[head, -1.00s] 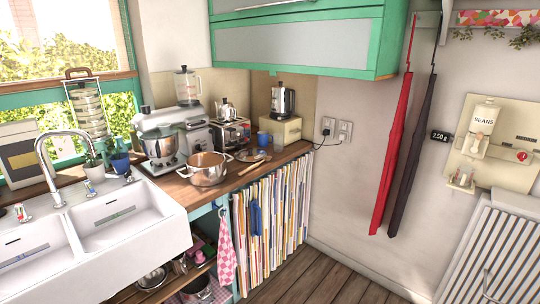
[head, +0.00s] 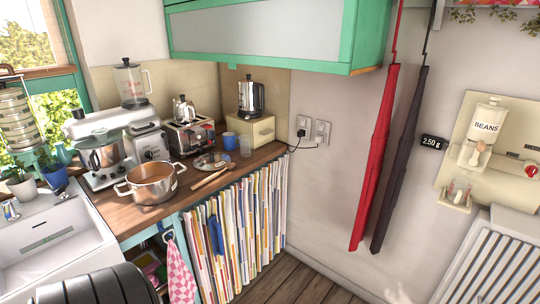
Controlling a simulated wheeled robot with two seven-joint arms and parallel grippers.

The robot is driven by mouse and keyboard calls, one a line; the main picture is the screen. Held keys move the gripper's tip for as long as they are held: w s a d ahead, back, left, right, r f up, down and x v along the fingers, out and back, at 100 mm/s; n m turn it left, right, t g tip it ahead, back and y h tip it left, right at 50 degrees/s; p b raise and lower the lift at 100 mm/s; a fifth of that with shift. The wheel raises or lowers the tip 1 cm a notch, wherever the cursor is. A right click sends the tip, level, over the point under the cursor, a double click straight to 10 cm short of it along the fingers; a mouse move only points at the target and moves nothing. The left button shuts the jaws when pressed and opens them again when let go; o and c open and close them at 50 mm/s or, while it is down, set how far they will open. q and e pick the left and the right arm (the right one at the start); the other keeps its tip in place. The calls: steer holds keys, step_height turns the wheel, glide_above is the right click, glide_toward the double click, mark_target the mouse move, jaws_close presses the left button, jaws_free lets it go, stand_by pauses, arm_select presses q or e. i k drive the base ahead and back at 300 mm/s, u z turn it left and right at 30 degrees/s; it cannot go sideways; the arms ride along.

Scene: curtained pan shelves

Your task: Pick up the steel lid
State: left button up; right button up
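A low, round, shiny piece (head: 209,161) lies on the wooden counter between the pot and the toaster; it looks like a lid, but it is too small to tell if it is the steel lid. A steel pot (head: 152,184) with two handles stands open on the counter, with brown contents. The open shelf (head: 150,262) under the counter is mostly hidden. Neither of my grippers is in view. A dark rounded part at the bottom left seems to be my own arm.
A wooden utensil (head: 209,179) lies near the counter's front edge. A stand mixer (head: 105,150), toaster (head: 190,136) and blue mug (head: 229,141) stand behind. A checked towel (head: 179,268) hangs below, beside a curtain (head: 240,230) of striped cloth. The wooden floor (head: 290,280) at right is clear.

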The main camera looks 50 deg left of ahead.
mark_target(215, 160)
steer(key=z, duration=0.2)
steer(key=i, duration=1.2)
steer(key=u, duration=0.65)
steer(key=i, duration=0.95)
steer(key=u, duration=0.95)
